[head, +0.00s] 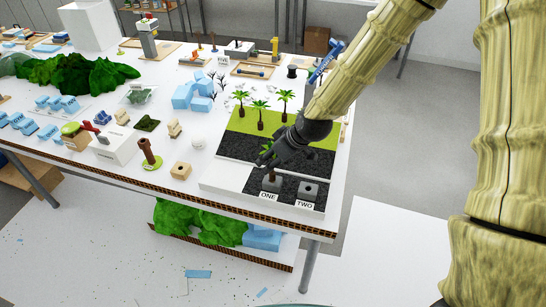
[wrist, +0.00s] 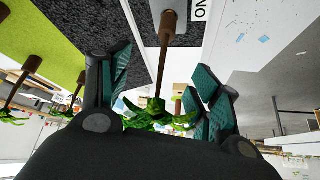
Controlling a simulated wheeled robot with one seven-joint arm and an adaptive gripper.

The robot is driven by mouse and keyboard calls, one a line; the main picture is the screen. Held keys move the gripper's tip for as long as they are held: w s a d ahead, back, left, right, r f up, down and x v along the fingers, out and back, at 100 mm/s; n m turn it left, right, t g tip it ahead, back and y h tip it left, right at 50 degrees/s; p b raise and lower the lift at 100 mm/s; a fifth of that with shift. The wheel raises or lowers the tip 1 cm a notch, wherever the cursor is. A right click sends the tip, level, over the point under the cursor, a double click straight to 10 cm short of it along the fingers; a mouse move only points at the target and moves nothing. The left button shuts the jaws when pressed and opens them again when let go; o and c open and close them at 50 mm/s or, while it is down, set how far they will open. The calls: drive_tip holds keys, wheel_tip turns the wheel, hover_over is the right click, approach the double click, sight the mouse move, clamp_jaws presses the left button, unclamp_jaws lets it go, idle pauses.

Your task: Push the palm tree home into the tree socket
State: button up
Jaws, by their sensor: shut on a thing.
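The palm tree (wrist: 162,65) has a brown trunk and green fronds. In the wrist view it shows upside down between the two teal-padded fingers of my gripper (wrist: 158,95), which is shut on it. The trunk's foot meets the grey tree socket (wrist: 178,35); how deep it sits I cannot tell. In the head view my dark gripper (head: 266,163) hangs over the grey socket (head: 272,184) labelled ONE, and hides most of the tree. A second grey socket (head: 309,191), labelled TWO, stands just to the right with a dark hole in its top.
Several palm trees (head: 261,115) stand on the green strip behind my gripper. The table's front edge (head: 270,220) is close to the sockets.

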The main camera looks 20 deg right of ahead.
drive_tip(key=shift+f, duration=0.2)
drive_tip(key=o, duration=1.1)
drive_tip(key=shift+c, duration=0.2)
drive_tip(key=shift+r, duration=0.1)
drive_tip(key=v, duration=1.2)
